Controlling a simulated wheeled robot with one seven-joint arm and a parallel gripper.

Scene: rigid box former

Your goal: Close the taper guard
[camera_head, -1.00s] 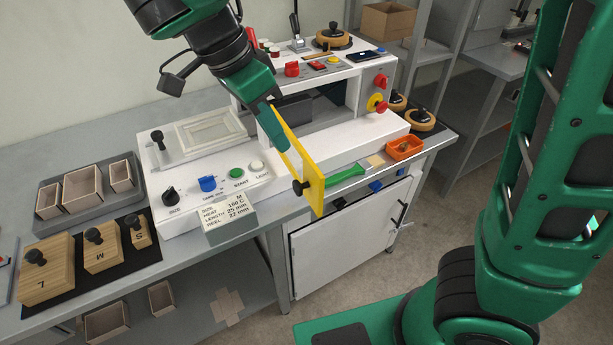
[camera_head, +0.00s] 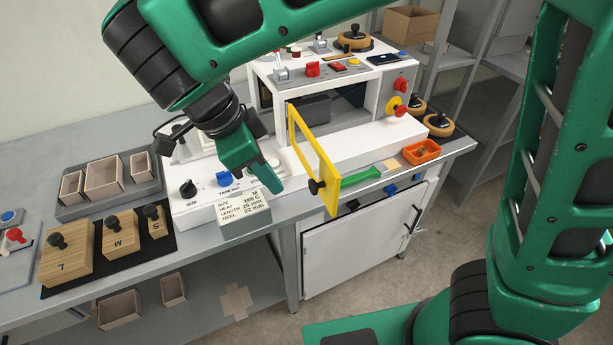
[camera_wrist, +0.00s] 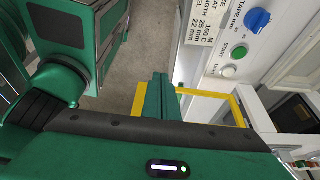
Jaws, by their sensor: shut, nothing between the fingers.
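The taper guard is a yellow-framed flap (camera_head: 333,183) with a black knob (camera_head: 316,186), at the front of the white machine. It stands swung out, away from the machine's opening (camera_head: 300,105). In the wrist view its yellow frame (camera_wrist: 238,103) shows just beyond my fingers. My gripper (camera_head: 274,188) is shut and empty, to the left of the guard and apart from it in the head view, above the control panel's front edge. In the wrist view my closed fingertips (camera_wrist: 160,82) point past the frame toward the floor.
A label block (camera_head: 244,218) sits below my gripper. Wooden blocks (camera_head: 112,235) and a grey tray (camera_head: 110,192) fill the left bench. The floor in front is open.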

